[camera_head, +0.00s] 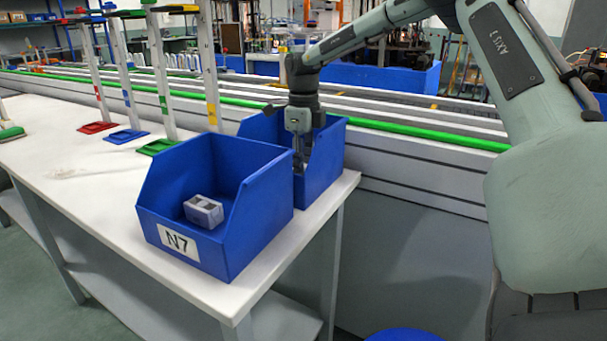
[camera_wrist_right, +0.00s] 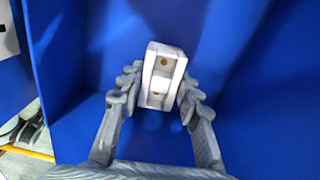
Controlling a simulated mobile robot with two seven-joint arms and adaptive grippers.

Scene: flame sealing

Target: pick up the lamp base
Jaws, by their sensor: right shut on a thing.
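My right gripper (camera_head: 299,160) reaches down into the rear blue bin (camera_head: 325,150). In the right wrist view its fingers (camera_wrist_right: 158,103) are shut on a small whitish block with two round holes, which I take as the lamp base (camera_wrist_right: 165,65). The block sits between the fingertips, with blue bin walls around it. In the head view the front bin and the gripper hide it. A similar grey block with two holes (camera_head: 203,211) lies in the front blue bin (camera_head: 258,228), labelled N7. My left gripper is not in view.
Both bins stand close together at the right end of a white table (camera_head: 90,220). Upright poles on red, blue and green feet (camera_head: 127,136) stand behind, to the left. A conveyor with a green rail (camera_head: 425,134) runs behind the table. The table's left part is mostly clear.

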